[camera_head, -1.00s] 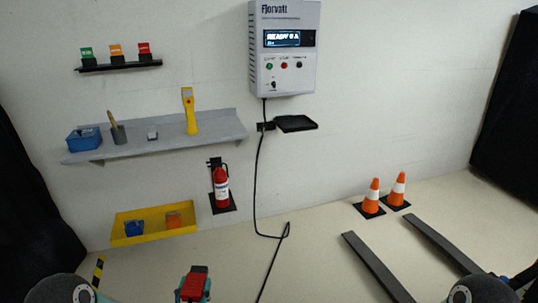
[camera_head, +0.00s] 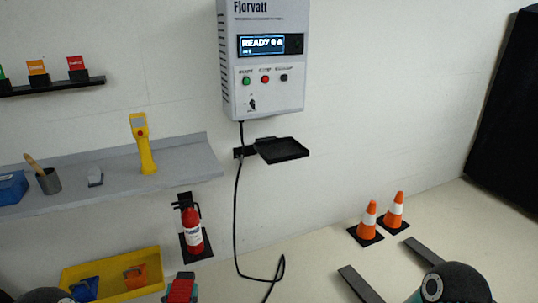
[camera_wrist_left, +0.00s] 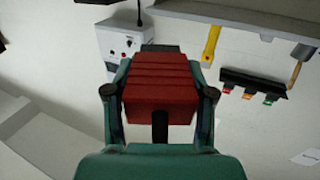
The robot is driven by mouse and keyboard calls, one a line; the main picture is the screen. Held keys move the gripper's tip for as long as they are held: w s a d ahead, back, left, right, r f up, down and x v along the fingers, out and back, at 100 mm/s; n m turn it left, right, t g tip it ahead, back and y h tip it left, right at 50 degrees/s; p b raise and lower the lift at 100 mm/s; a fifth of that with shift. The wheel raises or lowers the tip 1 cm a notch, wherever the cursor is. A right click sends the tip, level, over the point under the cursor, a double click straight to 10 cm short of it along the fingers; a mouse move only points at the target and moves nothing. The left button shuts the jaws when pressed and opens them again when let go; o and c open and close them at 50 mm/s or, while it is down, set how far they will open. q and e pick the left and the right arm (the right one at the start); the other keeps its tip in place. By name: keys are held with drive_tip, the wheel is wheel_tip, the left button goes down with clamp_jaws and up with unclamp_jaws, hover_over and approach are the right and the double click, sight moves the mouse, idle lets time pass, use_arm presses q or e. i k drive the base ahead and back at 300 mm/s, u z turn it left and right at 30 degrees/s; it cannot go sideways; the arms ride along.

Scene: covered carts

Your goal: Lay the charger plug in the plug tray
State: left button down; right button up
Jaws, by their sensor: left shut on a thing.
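The charger plug (camera_head: 180,291) is a red ribbed block at the bottom edge of the head view. My left gripper (camera_wrist_left: 160,95), green with dark joints, is shut on it in the left wrist view, where the red plug (camera_wrist_left: 160,82) fills the space between the fingers. A black piece shows below the plug's red face there. The plug tray (camera_head: 283,151) is a shallow black tray on the wall, just below the charger box. It looks empty, and the plug is well below and left of it, apart from it. My right gripper is out of view.
The grey charger box (camera_head: 264,60) hangs above the tray, with a black cable (camera_head: 237,205) running down to the floor. The grey shelf (camera_head: 110,172), red extinguisher (camera_head: 192,231) and yellow bin (camera_head: 112,276) are left. Two orange cones (camera_head: 368,220) stand right. Air before the tray looks clear.

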sight(280, 158)
drive_tip(key=z, duration=0.4)
drive_tip(key=i, duration=1.6)
drive_tip(key=z, duration=0.7)
